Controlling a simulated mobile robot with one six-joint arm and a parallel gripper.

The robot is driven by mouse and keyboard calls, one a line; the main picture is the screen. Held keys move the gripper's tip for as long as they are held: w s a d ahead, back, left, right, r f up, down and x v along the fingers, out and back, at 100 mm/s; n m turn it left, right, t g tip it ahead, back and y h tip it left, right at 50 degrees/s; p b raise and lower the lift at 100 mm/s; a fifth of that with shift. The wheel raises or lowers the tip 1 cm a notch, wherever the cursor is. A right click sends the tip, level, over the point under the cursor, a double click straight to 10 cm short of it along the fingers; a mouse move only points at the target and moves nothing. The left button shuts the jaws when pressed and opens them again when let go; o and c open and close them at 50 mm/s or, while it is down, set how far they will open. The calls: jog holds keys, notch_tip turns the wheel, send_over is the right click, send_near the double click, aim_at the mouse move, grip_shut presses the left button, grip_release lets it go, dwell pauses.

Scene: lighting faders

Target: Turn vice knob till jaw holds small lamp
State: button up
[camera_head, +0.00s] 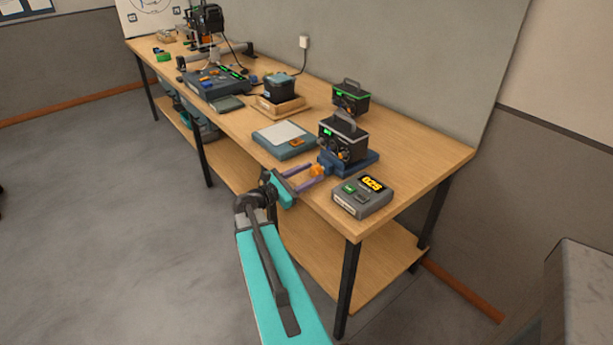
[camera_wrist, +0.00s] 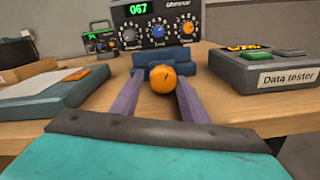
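An orange round knob (camera_head: 317,170) with a dark mark on its face sits at the front of a blue vice-like block (camera_head: 367,160). The knob also shows in the wrist view (camera_wrist: 163,79), in front of the blue block (camera_wrist: 165,70). My gripper (camera_head: 315,172) is open, with one purple finger on each side of the knob. In the wrist view my gripper (camera_wrist: 160,77) shows a gap on the knob's left; its right side is close to the finger, and contact cannot be told. I cannot make out a small lamp or the jaw gap.
A black box with dials (camera_head: 343,138) stands behind the knob at the blue block. A grey data tester (camera_head: 363,197) is on the right. A flat blue-grey device (camera_head: 284,140) with an orange button lies on the left. The table's front-right corner (camera_head: 355,233) is bare.

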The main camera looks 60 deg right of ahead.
jog(key=shift+w+a+f, duration=0.1)
jog(key=shift+a, duration=0.6)
jog(key=b+v, duration=0.2)
jog(key=v, duration=1)
jog(key=shift+w+a, duration=0.2)
jog(key=shift+o, duration=0.3)
jog(key=shift+o, duration=1.2)
jog(key=n, duration=0.2)
jog(key=d+n, duration=0.1)
jog(key=n, duration=0.1)
jog(key=s+d+n, duration=0.1)
jog(key=n, duration=0.1)
jog(key=shift+d, duration=0.1)
